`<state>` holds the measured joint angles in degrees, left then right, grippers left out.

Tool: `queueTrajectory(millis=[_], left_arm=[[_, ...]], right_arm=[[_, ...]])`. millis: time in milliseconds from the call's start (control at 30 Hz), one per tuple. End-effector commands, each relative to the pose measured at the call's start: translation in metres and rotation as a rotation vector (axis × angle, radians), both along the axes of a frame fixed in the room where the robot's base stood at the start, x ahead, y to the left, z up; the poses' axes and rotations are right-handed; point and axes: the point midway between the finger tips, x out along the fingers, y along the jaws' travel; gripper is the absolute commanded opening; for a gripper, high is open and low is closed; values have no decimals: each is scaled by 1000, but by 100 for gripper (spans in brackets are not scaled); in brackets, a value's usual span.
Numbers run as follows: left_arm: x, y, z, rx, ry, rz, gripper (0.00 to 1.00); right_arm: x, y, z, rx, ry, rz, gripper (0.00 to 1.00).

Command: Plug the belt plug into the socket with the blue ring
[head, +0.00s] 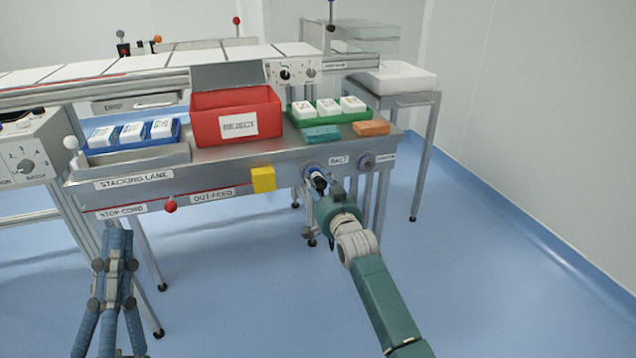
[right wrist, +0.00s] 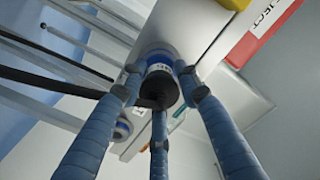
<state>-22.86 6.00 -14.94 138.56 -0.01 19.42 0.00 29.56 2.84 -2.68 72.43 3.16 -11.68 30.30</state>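The belt plug (right wrist: 160,88) is a black round body with a black cable leading off left in the right wrist view. My right gripper (right wrist: 159,92) has its three blue fingers closed around it; it also shows in the head view (head: 318,184), at the table's front face. The socket with the blue ring (right wrist: 156,56) lies directly behind the plug, which hides its middle. The plug lines up roughly with it; I cannot tell how deep it sits. My left gripper (head: 116,240) is low at the left, away from the table, fingers close together and seemingly empty.
A second round socket (head: 367,161) sits right of the first on the same face. A yellow block (head: 263,179) juts out left of my right gripper. The red reject bin (head: 236,115) and green tray (head: 330,117) stand above. The floor in front is clear.

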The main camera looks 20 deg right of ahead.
Motion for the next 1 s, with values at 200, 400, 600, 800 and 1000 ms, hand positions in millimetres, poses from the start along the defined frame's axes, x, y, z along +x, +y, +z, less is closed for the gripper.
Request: queueTrajectory(millis=[200,400,600,800,1000], left_arm=[[0,0,0,1,2,0,0],[1,1,-3,-1,9,2,0],[1,1,-2,0,7,2,0],[1,0,-2,0,6,1,0],[1,0,-2,2,6,1,0]], right_arm=[[0,0,0,0,0,0,51],[-2,0,-1,0,1,0,51],[-23,-1,-2,0,1,0,51],[-61,-2,-2,1,1,0,51],[-97,-3,-2,1,1,0,51]])
